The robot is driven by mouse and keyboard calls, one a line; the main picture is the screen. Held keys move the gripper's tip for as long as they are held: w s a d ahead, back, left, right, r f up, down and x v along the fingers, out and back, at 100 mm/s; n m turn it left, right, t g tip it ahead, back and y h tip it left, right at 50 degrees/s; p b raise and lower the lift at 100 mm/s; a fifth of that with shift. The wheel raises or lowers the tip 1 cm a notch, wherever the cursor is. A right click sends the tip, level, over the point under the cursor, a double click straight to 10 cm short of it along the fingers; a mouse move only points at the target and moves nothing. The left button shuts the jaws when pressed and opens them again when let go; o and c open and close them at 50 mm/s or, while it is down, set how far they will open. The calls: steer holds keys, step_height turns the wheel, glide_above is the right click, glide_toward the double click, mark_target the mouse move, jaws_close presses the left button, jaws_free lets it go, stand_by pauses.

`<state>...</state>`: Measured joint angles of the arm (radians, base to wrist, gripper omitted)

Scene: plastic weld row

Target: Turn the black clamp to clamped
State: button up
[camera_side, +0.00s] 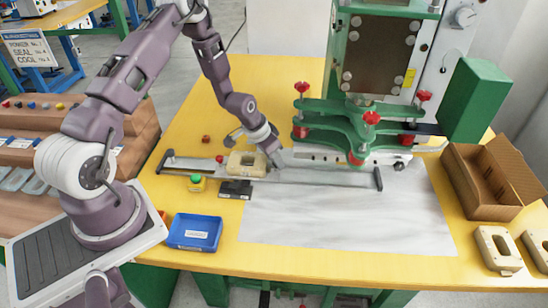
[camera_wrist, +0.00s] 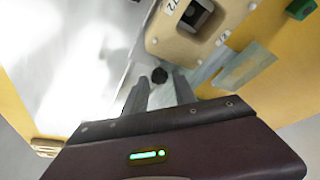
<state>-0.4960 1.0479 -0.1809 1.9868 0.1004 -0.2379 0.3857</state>
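A small round black knob (camera_wrist: 159,75), which I take for the black clamp's handle, shows in the wrist view. It is just ahead of my gripper's fingertips (camera_wrist: 160,82), in line with the gap between them. The two fingers stand apart, with nothing seen held. Whether they touch the knob I cannot tell. In the side view my gripper (camera_side: 274,158) is low over the rail fixture (camera_side: 320,176), at the right end of a beige part (camera_side: 247,164), and hides the black knob. The beige part also shows in the wrist view (camera_wrist: 165,40). The clamp's position cannot be read.
A red knob (camera_side: 220,158) stands left of the beige part. A black block (camera_side: 236,189), a yellow box with a green button (camera_side: 196,182) and a blue tray (camera_side: 192,232) lie in front. The green press (camera_side: 345,128) stands close on the right. A cardboard box (camera_side: 497,178) is far right.

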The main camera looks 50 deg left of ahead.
jaws_close()
steer(key=shift+d+n, duration=0.15)
steer(key=shift+n, duration=0.35)
steer(key=shift+n+y, duration=0.6)
steer(key=shift+n, duration=0.4)
jaws_free()
steer(key=v, duration=0.7)
steer(key=shift+r, duration=0.15)
